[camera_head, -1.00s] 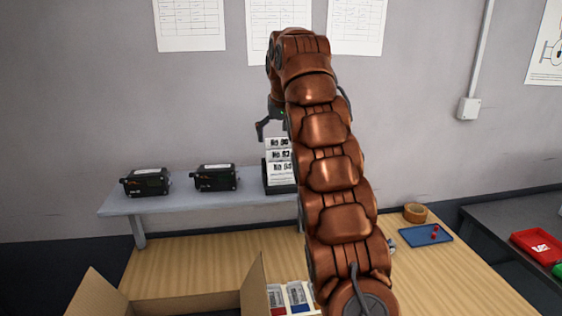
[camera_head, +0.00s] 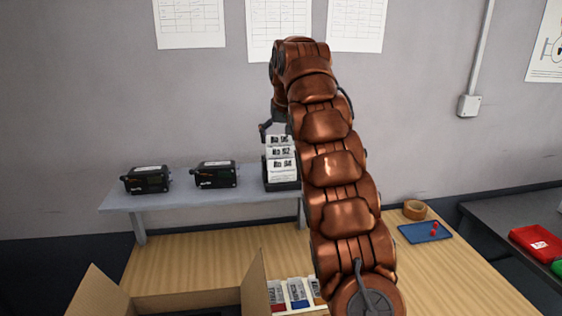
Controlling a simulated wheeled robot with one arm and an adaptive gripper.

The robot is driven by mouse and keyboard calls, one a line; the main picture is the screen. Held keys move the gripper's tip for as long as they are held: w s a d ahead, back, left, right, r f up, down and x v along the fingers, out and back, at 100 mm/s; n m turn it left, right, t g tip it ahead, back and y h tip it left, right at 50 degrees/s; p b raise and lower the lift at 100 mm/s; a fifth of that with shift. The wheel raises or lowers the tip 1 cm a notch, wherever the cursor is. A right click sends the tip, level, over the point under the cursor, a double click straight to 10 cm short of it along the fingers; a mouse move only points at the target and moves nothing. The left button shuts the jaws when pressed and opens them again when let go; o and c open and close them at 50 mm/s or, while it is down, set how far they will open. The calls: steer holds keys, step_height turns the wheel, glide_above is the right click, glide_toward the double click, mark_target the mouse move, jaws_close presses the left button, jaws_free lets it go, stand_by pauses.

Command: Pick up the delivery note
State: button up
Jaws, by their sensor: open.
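White papers marked with "No" numbers, which look like the delivery notes (camera_head: 281,167), stand in tiers in a dark holder (camera_head: 283,186) on the grey shelf. My gripper (camera_head: 266,131) is just above and at the left of the top of these papers. One finger shows; the other is mostly hidden behind my arm. The gripper is open, and I see nothing held in it. I cannot tell whether it touches the papers. My arm covers the space right of the holder.
Two black devices (camera_head: 147,180) (camera_head: 215,175) stand on the grey shelf (camera_head: 200,196). Below are an open cardboard box (camera_head: 256,285) and small packs (camera_head: 297,293) on the wooden table (camera_head: 200,256).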

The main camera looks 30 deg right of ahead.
mark_target(281, 148)
steer(key=shift+p+x, duration=0.75)
steer(key=shift+x, duration=0.55)
steer(key=shift+p+x, duration=0.3)
steer(key=shift+x, duration=0.85)
steer(key=shift+w, duration=0.1)
steer(key=c, duration=0.4)
